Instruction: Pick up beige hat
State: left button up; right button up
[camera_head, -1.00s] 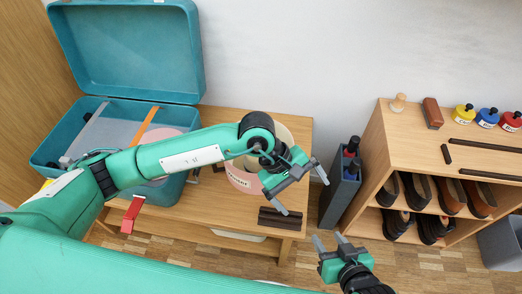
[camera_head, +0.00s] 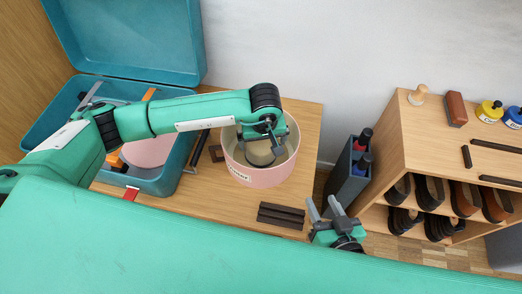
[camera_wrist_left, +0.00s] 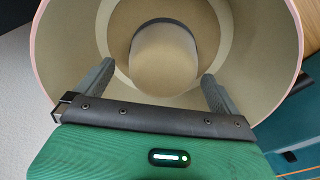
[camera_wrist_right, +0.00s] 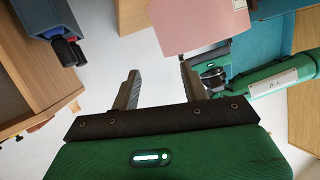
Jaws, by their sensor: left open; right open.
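The beige hat (camera_head: 259,152) with a dark band lies inside a round pink hat box (camera_head: 265,176) on the wooden bench. In the left wrist view the hat's crown (camera_wrist_left: 163,62) shows between my fingers, with the brim around it. My left gripper (camera_head: 262,138) is over the box opening. Its fingers (camera_wrist_left: 157,82) are open on either side of the crown, and I cannot tell whether they touch the hat. My right gripper (camera_head: 328,208) is open and empty, in front of the bench's right end; it also shows in the right wrist view (camera_wrist_right: 157,82).
An open teal suitcase (camera_head: 172,178) stands on the bench (camera_head: 215,198) at left. Dark bars (camera_head: 282,215) lie near the bench's front edge. A grey bin (camera_head: 346,172) with bottles and a shoe shelf (camera_head: 400,140) stand at right.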

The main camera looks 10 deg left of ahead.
aim_at(261, 143)
pick_arm(q)
jog(key=shift+f, duration=0.4)
jog(key=f, duration=0.2)
jog(key=f+b, duration=0.1)
jog(key=shift+w+a+f, duration=0.15)
jog(key=shift+a+f, duration=0.15)
jog(key=shift+f, duration=0.45)
jog(key=c, duration=0.9)
pick_arm(e)
jog(key=w+r+t, duration=0.1)
jog(key=r+t, duration=0.1)
jog(key=shift+w+r, duration=0.35)
